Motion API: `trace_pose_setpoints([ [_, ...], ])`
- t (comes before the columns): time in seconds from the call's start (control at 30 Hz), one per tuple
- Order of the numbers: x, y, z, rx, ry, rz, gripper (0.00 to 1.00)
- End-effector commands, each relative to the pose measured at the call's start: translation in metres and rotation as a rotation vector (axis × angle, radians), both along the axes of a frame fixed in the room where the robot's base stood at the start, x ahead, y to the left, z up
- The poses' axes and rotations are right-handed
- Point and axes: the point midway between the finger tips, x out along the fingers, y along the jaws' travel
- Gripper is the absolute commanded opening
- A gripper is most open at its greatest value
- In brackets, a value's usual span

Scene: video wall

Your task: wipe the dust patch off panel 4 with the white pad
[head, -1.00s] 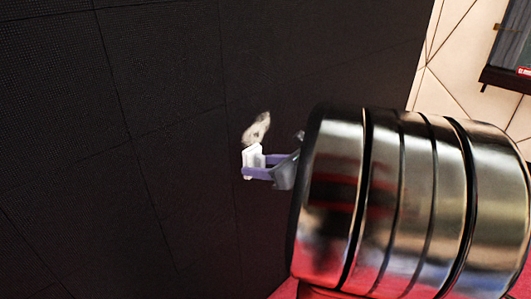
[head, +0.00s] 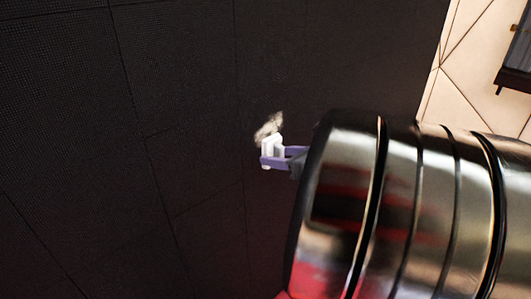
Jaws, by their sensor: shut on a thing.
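The dust patch (head: 268,128) is a pale, smoky smudge on the dark video wall. The white pad (head: 271,146) is held upright between the purple fingers of my gripper (head: 272,160). The pad overlaps the lower part of the patch in this view. I cannot tell whether the pad touches the wall. My shiny metal arm hides the wall to the right of the gripper. No panel number can be read.
The dark video wall (head: 190,120) is split by thin seams into large panels and fills most of the view. A pale wall (head: 478,75) with dark lines and a dark-framed item (head: 517,65) stand at the upper right.

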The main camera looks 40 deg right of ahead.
Motion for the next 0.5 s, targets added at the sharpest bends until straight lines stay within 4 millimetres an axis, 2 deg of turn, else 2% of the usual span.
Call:
trace_pose_setpoints([
  [0.5, 0.04, 0.001, 0.0, -0.001, 0.0, 0.001, 0.3],
])
